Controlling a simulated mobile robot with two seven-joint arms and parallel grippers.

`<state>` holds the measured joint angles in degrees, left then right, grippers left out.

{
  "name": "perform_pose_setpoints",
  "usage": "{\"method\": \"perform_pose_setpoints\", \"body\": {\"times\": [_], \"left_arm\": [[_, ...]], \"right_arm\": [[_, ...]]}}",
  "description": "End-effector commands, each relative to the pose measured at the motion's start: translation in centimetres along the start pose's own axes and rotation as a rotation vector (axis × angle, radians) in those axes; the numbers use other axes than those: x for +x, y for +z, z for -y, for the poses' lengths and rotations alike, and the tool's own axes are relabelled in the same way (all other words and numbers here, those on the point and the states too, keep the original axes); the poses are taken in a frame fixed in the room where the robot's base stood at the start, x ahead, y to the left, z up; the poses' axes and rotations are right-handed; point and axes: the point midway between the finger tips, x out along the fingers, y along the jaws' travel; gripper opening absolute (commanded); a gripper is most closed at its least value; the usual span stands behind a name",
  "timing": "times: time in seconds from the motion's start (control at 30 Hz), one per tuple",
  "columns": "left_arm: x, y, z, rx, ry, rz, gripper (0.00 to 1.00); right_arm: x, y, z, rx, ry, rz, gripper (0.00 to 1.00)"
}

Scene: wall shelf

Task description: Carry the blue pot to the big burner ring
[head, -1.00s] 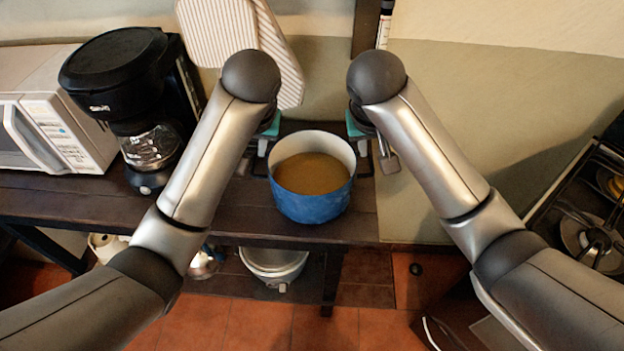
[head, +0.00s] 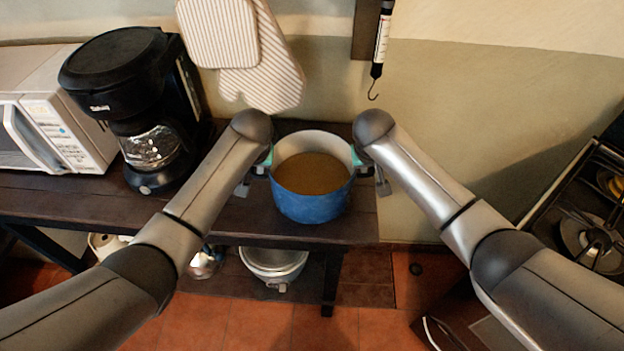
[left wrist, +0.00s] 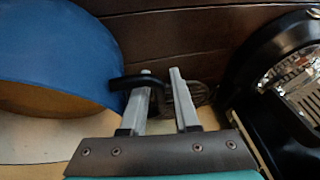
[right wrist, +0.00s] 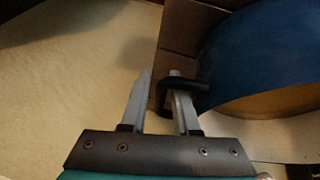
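The blue pot (head: 311,205) with brownish contents stands upright on the dark wooden counter. It also shows in the left wrist view (left wrist: 50,50) and right wrist view (right wrist: 265,50). My left gripper (left wrist: 163,75) is open at the pot's left side; one finger overlaps the black handle (left wrist: 128,82), the other is beyond it. My right gripper (right wrist: 160,75) is open at the right side, one finger within the black handle loop (right wrist: 185,84) and the other outside it. The stove's burner (head: 588,240) shows at the right edge; I cannot tell which ring is the big one.
A black coffee maker (head: 118,80) and a white microwave (head: 62,130) stand on the counter (head: 85,203) to the left. Oven mitts (head: 262,70) and a hook scale (head: 380,45) hang on the wall. A gap with tiled floor separates counter and stove (head: 545,205).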

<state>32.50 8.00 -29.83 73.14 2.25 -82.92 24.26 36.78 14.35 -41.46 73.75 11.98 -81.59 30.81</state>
Motion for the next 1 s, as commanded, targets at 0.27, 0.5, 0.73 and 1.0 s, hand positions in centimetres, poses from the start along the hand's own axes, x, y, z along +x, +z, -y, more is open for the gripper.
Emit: {"method": "perform_pose_setpoints", "body": {"times": [0.27, 0.5, 0.73, 1.0], "left_arm": [[1.02, -0.01, -0.01, 0.000, 0.001, -0.001, 0.29], [1.03, -0.01, -0.01, 0.000, 0.001, -0.001, 0.29], [1.02, 0.00, 0.00, 0.000, 0.000, 0.000, 0.04], [1.02, 0.01, 0.03, -0.001, 0.000, 0.000, 0.00]], "right_arm": [[1.02, 0.02, 0.03, -0.001, 0.000, 0.000, 0.29], [1.03, 0.01, 0.03, -0.001, 0.000, 0.000, 0.29], [1.01, 0.01, 0.03, 0.000, 0.000, 0.000, 0.04], [1.01, 0.01, 0.01, 0.000, 0.000, 0.000, 0.00]]}}
